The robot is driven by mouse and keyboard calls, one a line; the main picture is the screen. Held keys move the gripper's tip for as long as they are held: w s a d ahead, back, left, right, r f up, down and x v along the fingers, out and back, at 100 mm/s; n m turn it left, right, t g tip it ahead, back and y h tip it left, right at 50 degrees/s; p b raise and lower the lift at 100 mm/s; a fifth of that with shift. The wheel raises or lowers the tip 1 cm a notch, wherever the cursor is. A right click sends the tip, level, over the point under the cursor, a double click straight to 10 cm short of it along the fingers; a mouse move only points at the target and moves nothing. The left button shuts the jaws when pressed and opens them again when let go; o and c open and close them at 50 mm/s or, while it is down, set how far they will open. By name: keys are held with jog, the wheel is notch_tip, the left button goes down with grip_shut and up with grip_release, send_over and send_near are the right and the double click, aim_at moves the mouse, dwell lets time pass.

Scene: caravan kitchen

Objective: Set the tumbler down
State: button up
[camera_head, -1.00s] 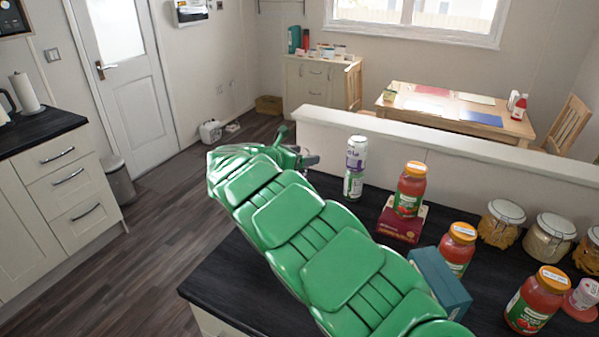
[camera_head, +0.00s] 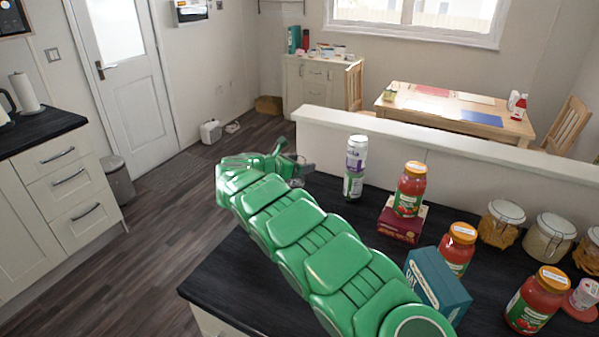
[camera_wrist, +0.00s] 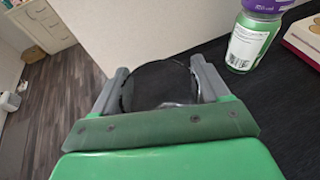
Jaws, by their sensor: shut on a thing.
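In the wrist view my gripper (camera_wrist: 160,84) is shut on a clear glass tumbler (camera_wrist: 158,92), held between the two grey fingers. The tumbler's curved dark rim shows, but its base is hidden behind the gripper's body. In the head view my gripper (camera_head: 300,172) is at the far left part of the dark worktop (camera_head: 232,262), close to the low white partition.
A stack of two cans (camera_head: 355,168) stands just right of my gripper. Further right are a sauce jar (camera_head: 411,188) on a red box (camera_head: 402,222), a teal box (camera_head: 438,284), more sauce jars and storage jars. The white partition (camera_head: 400,138) runs along the back. The worktop's front left is clear.

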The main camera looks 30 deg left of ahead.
jog(key=shift+w+f, duration=0.1)
jog(key=shift+f, duration=1.55)
jog(key=shift+f, duration=0.1)
jog(key=o, duration=1.2)
jog(key=shift+o, duration=0.2)
jog(key=shift+s+a+r, duration=0.2)
jog(key=shift+s+r, duration=0.05)
jog(key=shift+s, duration=0.1)
jog(key=v, duration=1.1)
jog(key=shift+s, duration=0.15)
